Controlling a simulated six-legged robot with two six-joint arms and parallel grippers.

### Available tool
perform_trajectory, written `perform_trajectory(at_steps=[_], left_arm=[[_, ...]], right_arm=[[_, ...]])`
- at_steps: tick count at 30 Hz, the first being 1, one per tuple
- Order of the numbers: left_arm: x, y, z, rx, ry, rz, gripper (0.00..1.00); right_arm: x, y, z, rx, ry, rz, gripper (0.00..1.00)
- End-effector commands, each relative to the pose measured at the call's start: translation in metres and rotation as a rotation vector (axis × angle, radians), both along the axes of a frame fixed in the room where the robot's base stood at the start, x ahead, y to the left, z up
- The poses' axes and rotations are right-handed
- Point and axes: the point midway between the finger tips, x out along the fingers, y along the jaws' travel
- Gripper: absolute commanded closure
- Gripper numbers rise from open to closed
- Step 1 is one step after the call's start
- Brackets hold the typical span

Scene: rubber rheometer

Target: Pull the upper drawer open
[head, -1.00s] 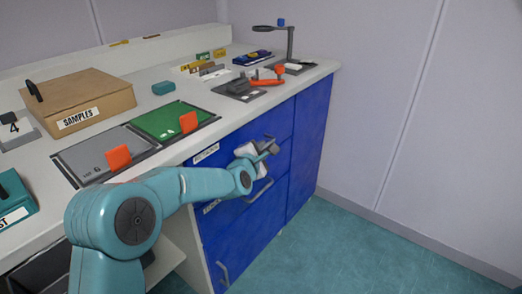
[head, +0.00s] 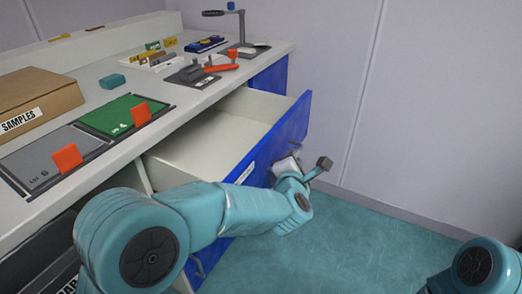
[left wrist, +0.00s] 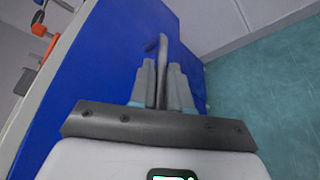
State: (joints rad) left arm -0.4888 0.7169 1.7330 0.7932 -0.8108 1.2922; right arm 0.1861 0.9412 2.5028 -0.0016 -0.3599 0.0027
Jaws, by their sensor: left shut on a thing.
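The upper drawer stands pulled out from the cabinet, with its blue front (head: 291,124) well clear of the counter and its pale inside (head: 205,140) showing empty where visible. My left gripper (left wrist: 163,88) is shut on the grey bar handle (left wrist: 162,50) of the drawer front. In the head view my left wrist is in front of the drawer front and hides most of the handle and the fingers. Of my right arm only a teal link shows at the bottom right; its gripper is out of the picture.
The teal floor (head: 345,235) right of the drawer is clear up to the wall.

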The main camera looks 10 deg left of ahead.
Motion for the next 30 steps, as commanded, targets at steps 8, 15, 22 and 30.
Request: perform_trajectory(at_steps=[8,15,22,30], left_arm=[[-0.022,-0.062,0.0,0.001,0.001,-0.003,1.0],[-0.03,-0.084,0.0,0.001,-0.001,-0.001,1.0],[-0.031,-0.087,0.0,0.0,-0.001,0.001,1.0],[-0.031,-0.087,0.001,-0.001,-0.001,0.0,0.67]], right_arm=[[0.0,0.0,0.002,0.0,0.001,0.001,0.4],[-0.001,0.001,0.003,0.0,0.001,0.003,0.4],[-0.001,0.001,0.003,0.0,0.001,0.003,0.4],[-0.001,0.001,0.003,0.0,0.001,0.003,0.4]])
